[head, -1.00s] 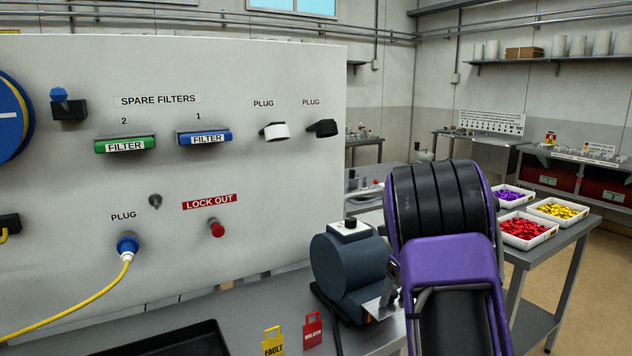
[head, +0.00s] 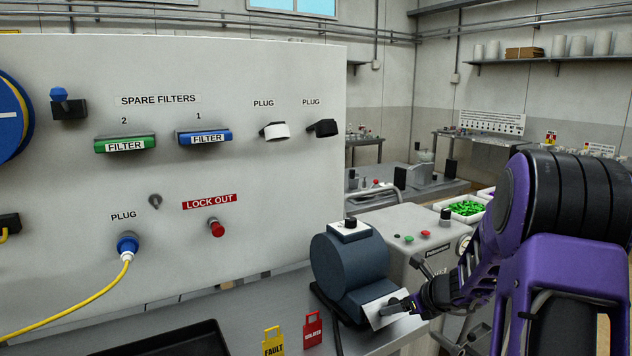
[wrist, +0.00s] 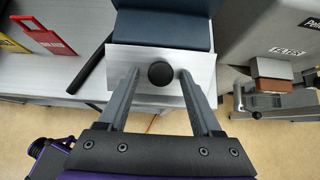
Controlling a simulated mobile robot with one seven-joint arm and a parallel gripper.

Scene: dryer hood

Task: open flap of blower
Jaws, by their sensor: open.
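The blower (head: 350,265) is a dark blue-grey round housing on the bench, with a white box and black knob on top. Its flap (head: 384,308) is a light metal plate at the front right of the outlet. In the wrist view the flap (wrist: 220,70) carries a round black knob (wrist: 161,74). My gripper (head: 408,304) is at the flap, reaching in from the right. In the wrist view my gripper (wrist: 159,75) is open, with one finger on each side of the knob and gaps between. Whether the fingertips touch the plate I cannot tell.
A yellow fault tag (head: 273,342) and a red isolated tag (head: 313,329) are left of the blower. A black tray (head: 180,340) lies further left. The panel (head: 60,285) stands behind. A grey machine (head: 420,225) with a lever is close on the right.

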